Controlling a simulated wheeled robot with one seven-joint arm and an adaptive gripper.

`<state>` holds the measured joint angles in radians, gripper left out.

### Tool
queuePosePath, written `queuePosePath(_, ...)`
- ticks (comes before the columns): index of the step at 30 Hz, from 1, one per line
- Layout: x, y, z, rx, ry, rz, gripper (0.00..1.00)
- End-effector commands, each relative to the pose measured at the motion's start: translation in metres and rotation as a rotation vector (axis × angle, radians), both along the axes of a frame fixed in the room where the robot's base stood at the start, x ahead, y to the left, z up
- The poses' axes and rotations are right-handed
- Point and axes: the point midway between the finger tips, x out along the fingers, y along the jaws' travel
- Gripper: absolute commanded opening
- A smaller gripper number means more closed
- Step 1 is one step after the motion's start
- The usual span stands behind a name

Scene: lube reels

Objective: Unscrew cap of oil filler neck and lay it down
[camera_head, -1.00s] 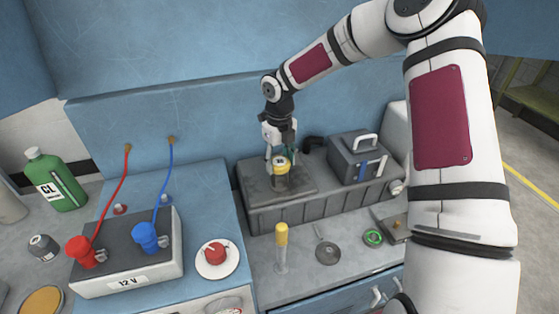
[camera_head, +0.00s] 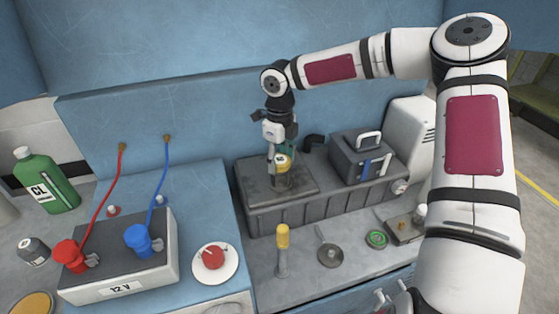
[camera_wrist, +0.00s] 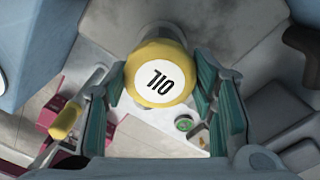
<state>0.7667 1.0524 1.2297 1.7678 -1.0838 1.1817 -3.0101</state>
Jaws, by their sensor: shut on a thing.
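The yellow oil cap (camera_head: 283,160), with a white disc reading OIL, is at the top of the oil filler neck (camera_head: 282,183) on the grey engine block. In the wrist view the cap (camera_wrist: 160,75) sits between the teal finger pads of my gripper (camera_wrist: 160,88), and its label is upside down. My gripper (camera_head: 279,157) comes from above and is shut on the cap. I cannot tell whether the cap still touches the neck.
A dark box with a handle (camera_head: 362,157) stands on the block at right. In front on the counter are a yellow-topped dipstick (camera_head: 282,237), a small pan (camera_head: 330,254) and a green ring (camera_head: 376,239).

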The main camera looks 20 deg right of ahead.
Motion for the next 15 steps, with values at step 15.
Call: queuePosePath(15, 0.001, -0.001, 0.02, 0.0, -0.003, -0.002, 0.24)
